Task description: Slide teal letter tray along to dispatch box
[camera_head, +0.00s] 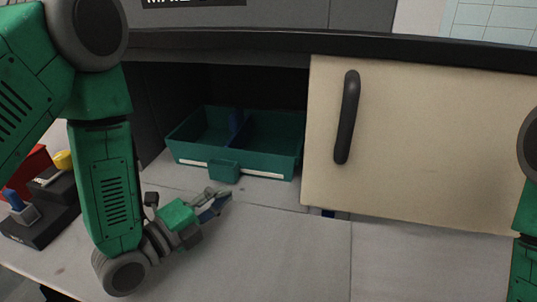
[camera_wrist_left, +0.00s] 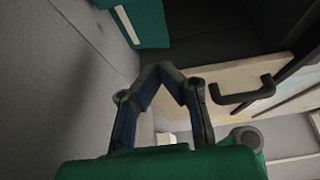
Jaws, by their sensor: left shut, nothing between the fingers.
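The teal letter tray (camera_head: 275,160) sits inside a dark open compartment, left of a cream door. It has a divider, a blue upright piece inside, and a small teal tab with white strips on its front. My left gripper (camera_head: 228,196) is shut and empty, low over the grey worktop in front of the tray and apart from it. In the left wrist view, the fingers (camera_wrist_left: 160,68) meet at the tips, with a teal piece, likely the tray (camera_wrist_left: 145,22), beyond them. I cannot pick out a dispatch box. My right gripper is out of view.
The cream door (camera_head: 425,150) with a black handle (camera_head: 347,118) covers the right part of the compartment. A black stand (camera_head: 42,228) with red, yellow and blue items is at the left. The grey worktop (camera_head: 270,260) in front is clear.

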